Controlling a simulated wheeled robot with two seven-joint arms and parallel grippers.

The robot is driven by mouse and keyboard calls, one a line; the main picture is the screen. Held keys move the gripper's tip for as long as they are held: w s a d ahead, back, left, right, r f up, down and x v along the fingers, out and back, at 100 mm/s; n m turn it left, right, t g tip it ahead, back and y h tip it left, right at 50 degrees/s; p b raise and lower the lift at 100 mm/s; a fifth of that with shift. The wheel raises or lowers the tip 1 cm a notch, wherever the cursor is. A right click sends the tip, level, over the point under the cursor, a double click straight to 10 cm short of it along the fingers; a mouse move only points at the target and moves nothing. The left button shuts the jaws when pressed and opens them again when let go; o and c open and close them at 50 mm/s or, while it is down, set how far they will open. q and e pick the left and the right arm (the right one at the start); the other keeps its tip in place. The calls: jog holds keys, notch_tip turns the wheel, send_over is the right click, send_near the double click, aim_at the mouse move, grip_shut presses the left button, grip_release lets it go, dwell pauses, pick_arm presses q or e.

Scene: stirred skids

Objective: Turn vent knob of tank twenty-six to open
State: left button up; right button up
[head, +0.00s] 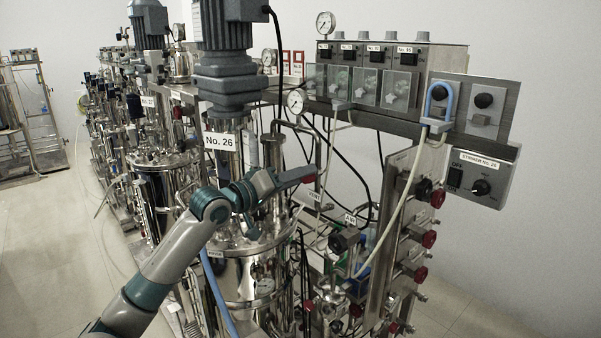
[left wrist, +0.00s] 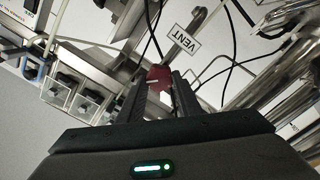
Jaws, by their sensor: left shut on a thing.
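Tank twenty-six is the steel vessel (head: 232,285) below the white "No. 26" plate (head: 219,142) and the grey motor (head: 228,75). The red vent knob (left wrist: 159,77) sits between the fingers of my left gripper (left wrist: 160,88), which is shut on it. A pale line marks the knob's face. The white "VENT" tag (left wrist: 184,40) hangs just beyond it. In the head view my left arm reaches across the front of the tank, and the red knob (head: 309,179) shows at the fingertips. My right gripper is not in view.
Pipes, hoses and a small gauge (head: 296,101) crowd around the knob. A valve panel with red knobs (head: 429,239) stands to the right. The "Stirrer No. 26" box (head: 482,177) hangs beyond it. More tanks stand behind on the left; the floor (head: 50,240) at the left is clear.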

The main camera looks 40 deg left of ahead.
pick_arm(q)
jog(key=n, duration=1.3)
jog(key=shift+f, duration=0.3)
jog(key=o, duration=1)
jog(key=shift+a, duration=0.1)
jog(key=shift+o, duration=0.2)
